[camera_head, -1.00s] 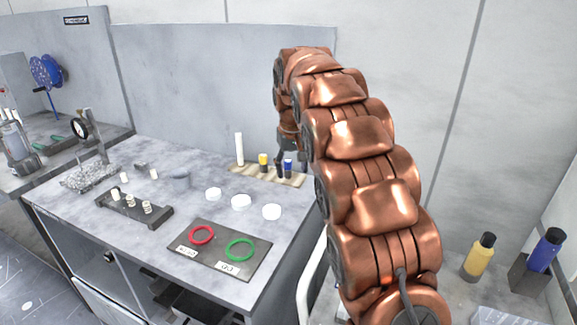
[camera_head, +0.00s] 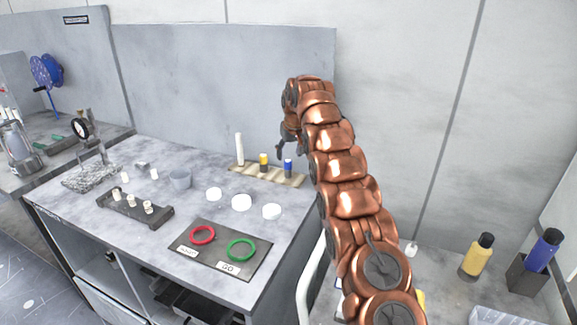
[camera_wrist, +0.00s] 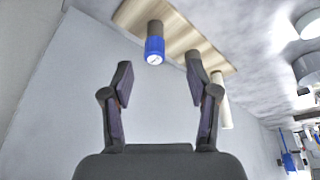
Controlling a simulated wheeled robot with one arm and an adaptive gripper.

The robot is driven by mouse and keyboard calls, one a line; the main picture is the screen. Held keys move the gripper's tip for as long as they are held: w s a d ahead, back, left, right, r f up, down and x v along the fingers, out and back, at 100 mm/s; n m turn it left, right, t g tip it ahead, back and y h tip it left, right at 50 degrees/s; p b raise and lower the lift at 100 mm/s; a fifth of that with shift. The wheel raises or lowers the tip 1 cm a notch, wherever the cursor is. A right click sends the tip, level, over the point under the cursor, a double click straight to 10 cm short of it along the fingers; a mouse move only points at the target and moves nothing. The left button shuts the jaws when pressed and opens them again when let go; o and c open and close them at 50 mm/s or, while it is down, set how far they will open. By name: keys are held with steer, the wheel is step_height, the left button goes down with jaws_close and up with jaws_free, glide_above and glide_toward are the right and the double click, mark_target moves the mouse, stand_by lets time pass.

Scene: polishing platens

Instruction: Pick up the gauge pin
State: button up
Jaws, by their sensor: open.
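A rack of pale wood (camera_head: 240,170) stands at the back of the bench. A blue-capped pin (camera_head: 288,167) stands at its right and a yellow-capped pin (camera_head: 263,160) left of it; I cannot tell which is the gauge pin. My gripper (camera_head: 281,152) is open and empty, just above and left of the blue-capped pin. In the wrist view, the blue-capped pin (camera_wrist: 155,48) shows beyond and between the two open fingertips of my gripper (camera_wrist: 160,72), apart from them. The yellow-capped pin cannot be made out there.
A tall white rod (camera_head: 239,149) stands at the rack's left. A dark mat (camera_head: 216,240) bears a red ring (camera_head: 202,235) and a green ring (camera_head: 241,250). A wall rises behind.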

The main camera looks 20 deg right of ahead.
mark_target(287, 166)
steer(key=shift+w+d+f, duration=0.5)
steer(key=shift+w+f, duration=0.1)
steer(key=shift+w, duration=0.25)
steer(key=shift+t, duration=0.3)
steer(key=shift+p+x, duration=1.65)
steer(key=shift+x, duration=2.2)
steer(key=shift+s+a+f, duration=0.1)
jaws_close()
